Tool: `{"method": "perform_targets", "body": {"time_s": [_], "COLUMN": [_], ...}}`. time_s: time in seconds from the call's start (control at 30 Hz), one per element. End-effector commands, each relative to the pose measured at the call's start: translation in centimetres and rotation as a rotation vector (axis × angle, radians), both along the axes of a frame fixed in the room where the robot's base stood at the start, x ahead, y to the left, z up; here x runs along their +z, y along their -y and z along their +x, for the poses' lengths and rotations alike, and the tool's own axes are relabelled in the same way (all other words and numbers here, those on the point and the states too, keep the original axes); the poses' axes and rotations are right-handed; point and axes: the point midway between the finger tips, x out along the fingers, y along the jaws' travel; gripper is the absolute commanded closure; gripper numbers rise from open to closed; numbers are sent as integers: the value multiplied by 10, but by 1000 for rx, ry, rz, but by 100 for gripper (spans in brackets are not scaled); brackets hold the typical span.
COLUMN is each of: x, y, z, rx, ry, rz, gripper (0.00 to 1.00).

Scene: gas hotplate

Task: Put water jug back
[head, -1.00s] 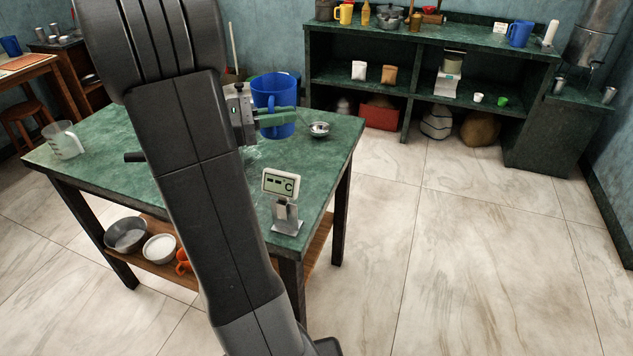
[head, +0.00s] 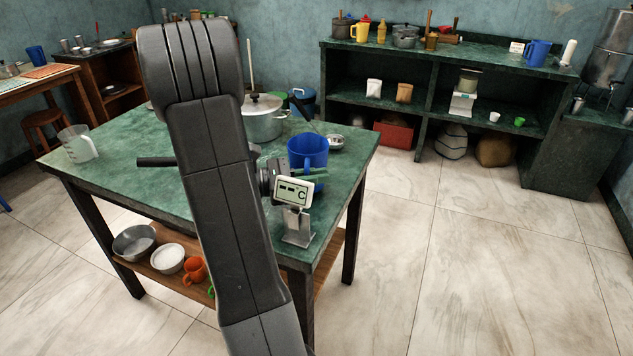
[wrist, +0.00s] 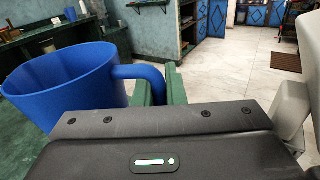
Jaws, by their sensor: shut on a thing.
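A blue jug (head: 308,148) is at the right part of the green table (head: 120,172) in the head view, behind a small display stand. My gripper (head: 318,180) is shut on its handle; the wrist view shows the green fingers (wrist: 160,88) on either side of the handle. The jug (wrist: 62,85) looks upright there, left of the fingers. I cannot tell whether its base touches the table. Another blue jug (head: 537,53) stands on the far counter.
A lidded steel pot (head: 262,118) and a small metal bowl (head: 334,142) are near the held jug. The display stand (head: 295,195) is at the near edge. A clear measuring jug (head: 77,145) stands far left. The floor right of the table is clear.

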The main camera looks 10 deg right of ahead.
Motion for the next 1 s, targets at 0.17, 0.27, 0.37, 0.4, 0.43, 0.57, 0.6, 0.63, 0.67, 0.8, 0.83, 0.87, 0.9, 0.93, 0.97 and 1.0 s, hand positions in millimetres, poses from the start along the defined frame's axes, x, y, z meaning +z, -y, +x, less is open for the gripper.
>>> {"method": "perform_targets", "body": {"time_s": [0.17, 0.27, 0.37, 0.4, 0.43, 0.57, 0.6, 0.63, 0.67, 0.8, 0.83, 0.87, 0.9, 0.93, 0.97, 1.0], "x": [-12, -12, -12, -12, -13, -15, -15, -15, -15, -15, -15, -15, -14, -13, -12, -11], "y": [3, 3, 3, 3, 3, 3, 3, 3, 3, 3, 3, 3, 3, 3, 3, 2], "z": [0, 0, 0, 0, 0, 0, 0, 0, 0, 0, 0, 0, 0, 0, 0, 0], "rx": [1, 1, 1, 1, 1, 1, 1, 1, 1, 1, 1, 1, 1, 1, 1, 2], "ry": [0, 1, 1, 0, 0, -1, -1, -1, -1, -1, -1, -1, 0, 0, 0, 0], "rz": [-1, -1, -1, -1, -1, -1, -1, -1, -1, -1, -1, -1, -1, -1, -1, -1], "gripper": [100, 100, 100, 100, 100, 82, 74, 68, 68, 68, 68, 68, 68, 68, 68, 68]}}
